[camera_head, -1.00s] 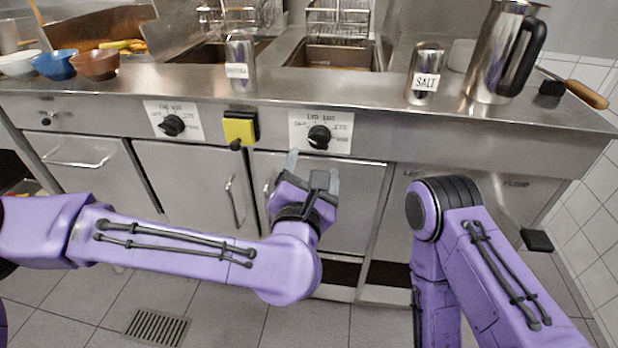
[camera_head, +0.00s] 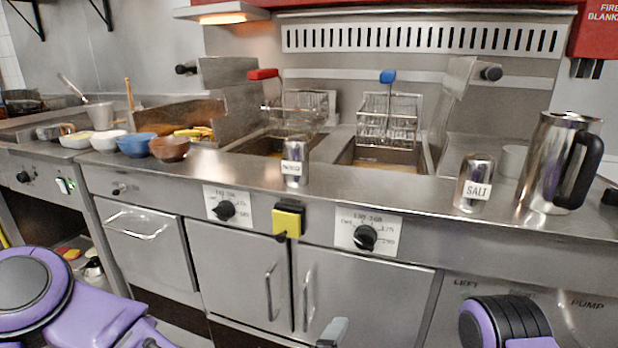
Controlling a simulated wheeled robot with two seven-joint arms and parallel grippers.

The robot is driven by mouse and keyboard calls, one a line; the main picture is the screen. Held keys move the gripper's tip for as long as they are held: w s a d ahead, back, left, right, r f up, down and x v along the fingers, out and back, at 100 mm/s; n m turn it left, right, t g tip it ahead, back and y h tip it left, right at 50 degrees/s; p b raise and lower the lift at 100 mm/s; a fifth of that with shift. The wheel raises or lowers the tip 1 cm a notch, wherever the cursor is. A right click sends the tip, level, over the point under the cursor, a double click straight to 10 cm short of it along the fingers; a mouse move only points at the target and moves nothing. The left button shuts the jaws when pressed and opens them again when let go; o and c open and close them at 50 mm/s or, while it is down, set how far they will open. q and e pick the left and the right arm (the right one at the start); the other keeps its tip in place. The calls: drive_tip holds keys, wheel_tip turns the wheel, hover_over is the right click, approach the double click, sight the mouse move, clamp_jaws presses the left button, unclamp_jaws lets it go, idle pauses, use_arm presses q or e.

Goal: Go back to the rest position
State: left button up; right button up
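My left arm (camera_head: 75,310) comes in at the bottom left, and most of it is cut off by the frame edge. One grey fingertip of my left gripper (camera_head: 333,332) shows at the bottom edge, in front of the fryer cabinet doors. The rest of that gripper is out of frame, so its opening cannot be seen. A purple and black joint of my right arm (camera_head: 505,322) shows at the bottom right. My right gripper is out of view.
The steel counter (camera_head: 400,192) carries a salt shaker (camera_head: 474,183), a second shaker (camera_head: 295,162), a metal jug (camera_head: 556,165) and several bowls, including a blue bowl (camera_head: 137,146). Two fryer baskets, one with a blue handle (camera_head: 388,77), stand behind. Knobs and a yellow switch (camera_head: 288,220) stick out of the front.

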use_arm(q)
drive_tip(key=s+a+f+m+g+y, duration=0.1)
drive_tip(key=s+a+f+m+g, duration=0.1)
drive_tip(key=a+f, duration=0.35)
drive_tip(key=s+a+f+m+g+y, duration=0.1)
drive_tip(key=s+a+f+m+g, duration=0.15)
drive_tip(key=f, duration=0.65)
drive_tip(key=s+a+f+m+g+y, duration=0.25)
drive_tip(key=s+a+f, duration=0.25)
drive_tip(key=a+f, duration=0.3)
drive_tip(key=s+a+f+m+g+y, duration=0.1)
drive_tip(key=s+a+f+m+y, duration=0.15)
drive_tip(key=s+a+f, duration=0.6)
drive_tip(key=s+a+g+y, duration=0.2)
drive_tip(key=s+a+y, duration=0.15)
drive_tip(key=a, duration=0.85)
wheel_tip(320, 180, up, 18)
drive_tip(key=p, duration=1.8)
drive_tip(key=shift+s, duration=0.3)
